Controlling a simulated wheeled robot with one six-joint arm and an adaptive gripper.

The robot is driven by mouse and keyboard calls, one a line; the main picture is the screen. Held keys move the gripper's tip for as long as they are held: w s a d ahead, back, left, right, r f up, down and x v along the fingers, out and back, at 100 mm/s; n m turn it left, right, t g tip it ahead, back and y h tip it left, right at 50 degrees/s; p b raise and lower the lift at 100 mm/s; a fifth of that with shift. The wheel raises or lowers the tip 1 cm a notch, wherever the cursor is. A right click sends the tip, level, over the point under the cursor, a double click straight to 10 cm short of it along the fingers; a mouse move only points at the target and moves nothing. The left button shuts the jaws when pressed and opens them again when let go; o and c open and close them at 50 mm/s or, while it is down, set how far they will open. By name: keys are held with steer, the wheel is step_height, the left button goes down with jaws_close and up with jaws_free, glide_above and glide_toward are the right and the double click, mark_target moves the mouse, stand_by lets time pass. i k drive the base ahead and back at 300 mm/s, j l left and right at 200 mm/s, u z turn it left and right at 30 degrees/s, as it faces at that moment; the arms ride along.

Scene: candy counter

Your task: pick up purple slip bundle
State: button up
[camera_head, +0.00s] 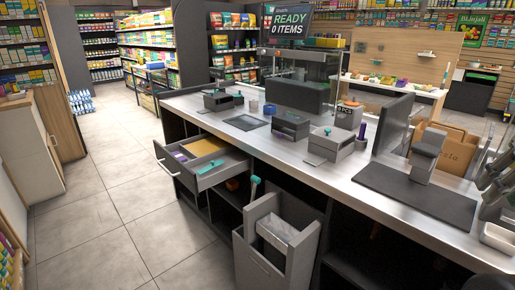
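A small purple bundle (180,156), which looks like the purple slip bundle, lies in the open grey drawer (207,178) on the near side of the counter. It is toward the drawer's left part, beside a yellow flat item (203,147). A teal item (216,163) lies near the drawer's front. My gripper (488,205) appears as grey jointed parts at the right edge, partly cut off. It is far from the drawer, over the right end of the counter. Whether its fingers are open or shut is unclear.
The counter (300,150) carries several grey devices and a dark mat (415,192). A grey bin (280,240) stands out from the counter, right of the drawer. A purple upright item (362,131) stands on the counter. The tiled floor (110,220) to the left is clear.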

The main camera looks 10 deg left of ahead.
mark_target(179, 156)
steer(key=z, duration=2.55)
steer(key=k+j+z, duration=0.2)
steer(key=z, duration=0.25)
steer(key=k+j+z, duration=0.15)
steer(key=z, duration=0.3)
steer(key=k+z, duration=0.6)
steer(key=k, duration=0.85)
steer(key=k+l+z, duration=0.2)
steer(key=k, duration=0.9)
steer(key=k+z, duration=0.2)
steer(key=k, duration=1.95)
steer(key=k+u, duration=0.2)
steer(key=u, duration=0.2)
steer(key=k+u, duration=0.2)
steer(key=u, duration=0.25)
steer(key=k+j+u, duration=0.15)
steer(key=u, duration=0.65)
